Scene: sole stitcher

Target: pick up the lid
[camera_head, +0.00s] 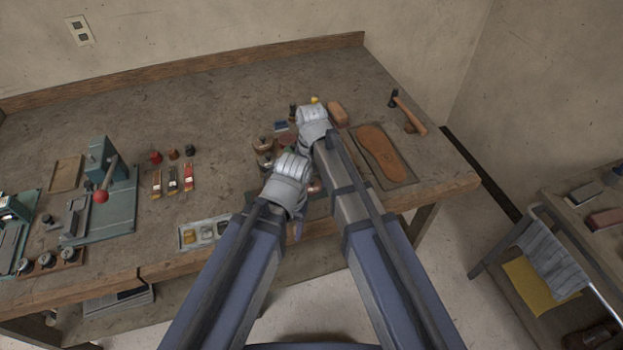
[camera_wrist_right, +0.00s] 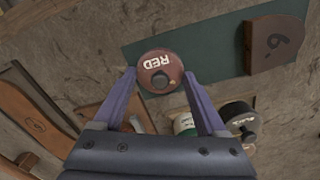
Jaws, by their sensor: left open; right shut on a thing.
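A round reddish-brown lid marked RED (camera_wrist_right: 158,66), with a dark knob, sits between my right gripper's fingertips (camera_wrist_right: 160,76) in the right wrist view. The gripper is shut on the lid. I cannot tell whether a jar is under it. My left gripper (camera_head: 291,176) is open, lower and left of the right one. Its fingertips are mostly hidden by its hand.
Close by are a black-lidded jar (camera_wrist_right: 238,117), a green mat (camera_wrist_right: 205,45) and a wooden block marked 6 (camera_wrist_right: 272,42). A sole (camera_head: 380,152) and a hammer (camera_head: 409,112) lie right; a green press (camera_head: 104,165) stands left. Bare bench lies behind.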

